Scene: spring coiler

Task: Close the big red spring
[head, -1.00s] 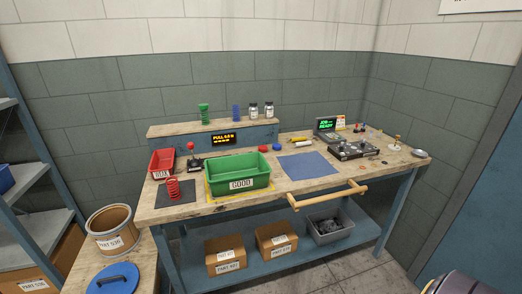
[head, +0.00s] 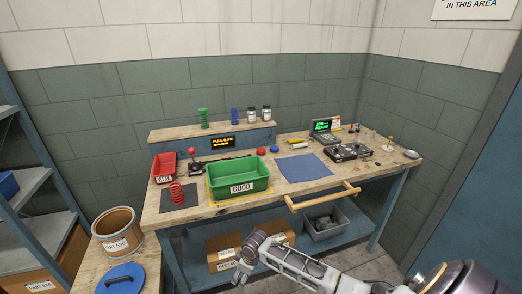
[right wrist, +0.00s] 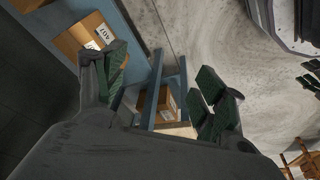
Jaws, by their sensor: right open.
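The big red spring (head: 177,193) stands upright on a dark mat (head: 187,208) at the left end of the workbench. Its coils look spaced apart. My right gripper (head: 240,279) is low in front of the bench, well below and to the right of the spring, touching nothing that I can see. In the right wrist view its two dark green-padded fingers (right wrist: 160,76) are wide apart and empty. The spring is not in the right wrist view. My left gripper is not in view.
A green bin (head: 240,183) stands right of the spring, a red bin (head: 164,167) behind it. A red-knobbed lever (head: 193,160) is behind too. A wooden rail (head: 325,195) juts from the bench front. Cardboard boxes (head: 223,244) sit on the lower shelf.

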